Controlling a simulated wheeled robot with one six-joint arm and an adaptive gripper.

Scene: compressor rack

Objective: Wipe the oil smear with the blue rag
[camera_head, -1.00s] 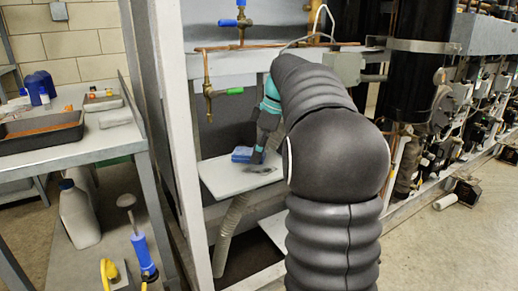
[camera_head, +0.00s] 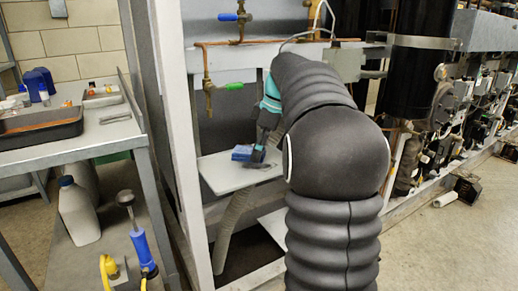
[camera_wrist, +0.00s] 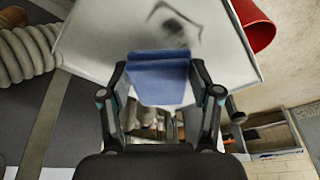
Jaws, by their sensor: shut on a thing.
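My gripper (camera_wrist: 160,85) is shut on a folded blue rag (camera_wrist: 158,76), which sits between its two fingers. In the head view, the rag (camera_head: 242,153) shows at the tip of my gripper (camera_head: 257,156), over a white panel (camera_head: 222,177) low in the rack frame. In the wrist view, the dark grey oil smear (camera_wrist: 178,22) is a curved, streaky mark on the same white panel (camera_wrist: 105,35). The smear lies just beyond the rag, which overlaps the panel's near edge. I cannot tell whether the rag touches the panel. My gripper largely hides the smear in the head view.
A red container (camera_wrist: 252,24) stands beside the panel in the wrist view, and a ribbed hose (camera_wrist: 25,55) lies at the left. Copper pipe with a green-handled valve (camera_head: 230,86) hangs above the panel. A workbench (camera_head: 95,135) with a dark tray stands left.

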